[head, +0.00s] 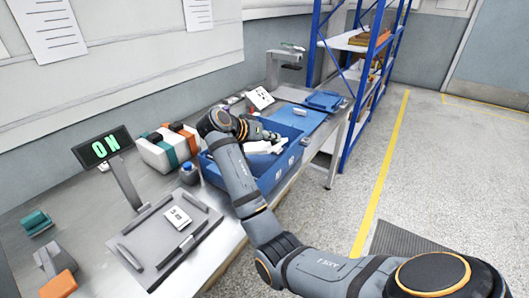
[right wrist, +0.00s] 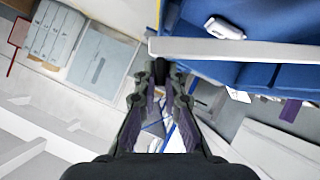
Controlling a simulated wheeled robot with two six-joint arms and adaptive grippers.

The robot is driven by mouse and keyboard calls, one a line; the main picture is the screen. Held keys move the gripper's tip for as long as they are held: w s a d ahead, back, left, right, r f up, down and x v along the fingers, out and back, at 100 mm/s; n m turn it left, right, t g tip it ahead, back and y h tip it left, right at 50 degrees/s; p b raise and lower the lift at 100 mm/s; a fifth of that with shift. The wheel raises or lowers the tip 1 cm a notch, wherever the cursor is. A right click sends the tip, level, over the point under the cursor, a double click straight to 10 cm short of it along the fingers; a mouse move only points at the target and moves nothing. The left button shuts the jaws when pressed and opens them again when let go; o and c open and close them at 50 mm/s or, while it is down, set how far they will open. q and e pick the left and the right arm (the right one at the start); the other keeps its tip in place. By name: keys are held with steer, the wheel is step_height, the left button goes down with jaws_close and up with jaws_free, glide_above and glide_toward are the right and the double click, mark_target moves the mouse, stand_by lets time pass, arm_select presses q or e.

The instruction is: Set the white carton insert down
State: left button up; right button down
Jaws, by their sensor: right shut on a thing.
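My right gripper (head: 268,134) is over the blue crate (head: 282,172) on the bench, its arm reaching in from the lower right. It is shut on the white carton insert (head: 257,147), a pale piece seen just below the fingers. In the right wrist view, the fingers (right wrist: 161,72) close at the left end of a long white strip, the insert (right wrist: 240,49), which crosses in front of the blue crate interior (right wrist: 275,20). Whether the insert touches the crate is unclear. My left gripper is not in view.
A white item (right wrist: 225,28) lies in the crate. A blue mat (head: 295,117) and blue tray (head: 325,101) lie beyond.

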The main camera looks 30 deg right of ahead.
steer(key=shift+w+a+f, duration=0.2)
steer(key=shift+f, duration=0.2)
steer(key=shift+w+a+f, duration=0.2)
steer(key=shift+f, duration=0.15)
steer(key=shift+w+a+f, duration=0.1)
steer(key=shift+a+f, duration=0.1)
step_height(320, 180, down, 4)
steer(key=shift+w+a+r, duration=0.15)
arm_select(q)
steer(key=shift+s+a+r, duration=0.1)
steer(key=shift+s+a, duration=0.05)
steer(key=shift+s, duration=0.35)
arm_select(e)
steer(key=c, duration=1.5)
jaws_free()
steer(key=shift+o, duration=0.2)
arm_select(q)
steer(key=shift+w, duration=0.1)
